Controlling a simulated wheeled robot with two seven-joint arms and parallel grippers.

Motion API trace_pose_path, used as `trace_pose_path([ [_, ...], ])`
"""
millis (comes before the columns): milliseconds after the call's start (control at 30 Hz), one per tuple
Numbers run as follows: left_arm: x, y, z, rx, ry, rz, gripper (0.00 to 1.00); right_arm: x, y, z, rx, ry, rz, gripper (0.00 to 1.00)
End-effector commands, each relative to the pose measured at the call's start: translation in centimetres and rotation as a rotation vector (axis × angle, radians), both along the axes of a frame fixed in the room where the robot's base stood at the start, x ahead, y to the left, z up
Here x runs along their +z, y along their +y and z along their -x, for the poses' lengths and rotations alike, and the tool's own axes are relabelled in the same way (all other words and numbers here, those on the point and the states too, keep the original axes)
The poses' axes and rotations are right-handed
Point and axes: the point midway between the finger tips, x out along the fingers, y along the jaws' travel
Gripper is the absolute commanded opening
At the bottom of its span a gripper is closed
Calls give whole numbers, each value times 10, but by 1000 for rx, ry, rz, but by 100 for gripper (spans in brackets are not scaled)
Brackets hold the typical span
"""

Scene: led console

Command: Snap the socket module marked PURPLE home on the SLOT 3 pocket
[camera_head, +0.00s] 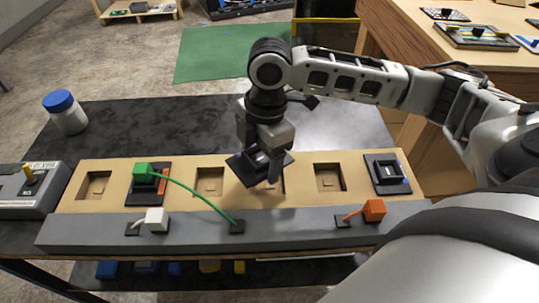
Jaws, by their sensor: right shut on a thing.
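My right gripper (267,158) points down over the tan console board (300,203) and is shut on a dark square socket module (247,168). A small purple patch shows at the module's upper left edge. The module looks tilted and partly covers a pocket (281,181) in the middle right of the row; whether it touches the board I cannot tell. Open pockets show at the far left (95,185), left of the gripper (210,181) and right of it (329,178). No slot markings are readable, so I cannot tell which is SLOT 3. My left gripper is not in view.
A module with a green plug (142,172) sits in the board's left part, its green cable running to the grey front strip (190,232). Another module (386,171) sits at the right end. White (156,219) and orange (374,210) plugs stand in front. A blue-capped jar (66,114) stands back left.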

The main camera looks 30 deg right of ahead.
Motion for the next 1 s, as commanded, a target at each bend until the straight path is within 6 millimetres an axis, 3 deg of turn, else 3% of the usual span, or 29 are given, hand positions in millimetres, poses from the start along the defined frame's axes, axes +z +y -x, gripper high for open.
trace_pose_path([
  [200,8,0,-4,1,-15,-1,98,-8,-10,4,575,-1,0,46],
  [400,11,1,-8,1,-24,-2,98,-14,-16,6,906,-2,0,46],
  [567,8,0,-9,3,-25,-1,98,-19,-18,7,999,-2,-1,46],
  [833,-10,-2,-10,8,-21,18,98,-39,-18,7,1006,-4,0,46],
  [1000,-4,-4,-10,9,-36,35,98,-43,-18,7,1005,-5,1,46],
])
